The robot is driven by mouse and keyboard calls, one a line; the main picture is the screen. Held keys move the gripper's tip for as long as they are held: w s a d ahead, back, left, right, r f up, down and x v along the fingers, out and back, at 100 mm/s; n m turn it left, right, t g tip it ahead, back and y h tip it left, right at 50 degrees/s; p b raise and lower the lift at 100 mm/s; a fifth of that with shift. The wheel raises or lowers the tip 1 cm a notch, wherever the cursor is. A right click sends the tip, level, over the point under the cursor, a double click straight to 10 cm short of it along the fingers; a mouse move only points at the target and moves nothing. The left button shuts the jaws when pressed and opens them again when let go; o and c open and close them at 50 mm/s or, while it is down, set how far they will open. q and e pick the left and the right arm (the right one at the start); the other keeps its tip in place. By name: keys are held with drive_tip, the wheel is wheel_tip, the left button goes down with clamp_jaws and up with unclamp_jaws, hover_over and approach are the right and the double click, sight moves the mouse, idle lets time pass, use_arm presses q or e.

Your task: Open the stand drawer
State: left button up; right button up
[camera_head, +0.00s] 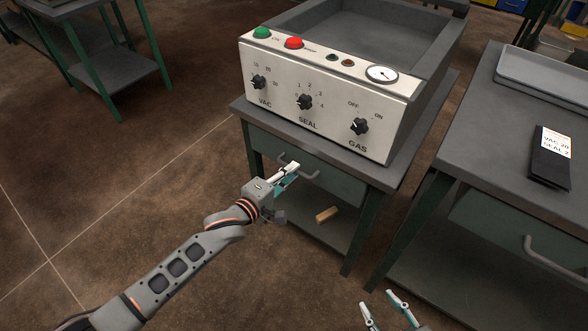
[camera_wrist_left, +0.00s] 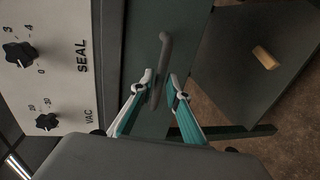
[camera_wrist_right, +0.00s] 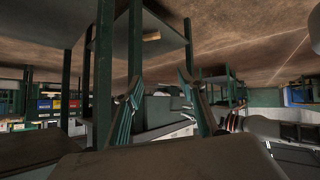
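The stand (camera_head: 262,113) under the vacuum sealer has a dark green drawer (camera_head: 345,187) just below its top, and the drawer looks closed. Its grey bar handle (camera_head: 314,175) is partly hidden by my left gripper (camera_head: 294,173). In the left wrist view the handle (camera_wrist_left: 165,50) runs between the two fingertips of the left gripper (camera_wrist_left: 162,80). The fingers are apart, on either side of the bar; I cannot tell if they touch it. My right gripper (camera_head: 386,304) is open and empty, low at the bottom edge of the head view, away from the stand.
The sealer (camera_head: 322,92) with knobs and a gauge sits on the stand. A wooden block (camera_head: 327,214) lies on the lower shelf. A second table (camera_head: 490,150) with its own drawer handle (camera_head: 555,262) stands at the right. The floor (camera_head: 130,190) left of the stand is clear.

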use_arm(q)
drive_tip(key=shift+x, duration=0.8)
drive_tip(key=shift+w+d, duration=0.15)
clamp_jaws()
use_arm(e)
drive_tip(key=shift+w+r, duration=0.25)
drive_tip(key=shift+w, duration=0.2)
drive_tip(key=shift+d+r, duration=0.1)
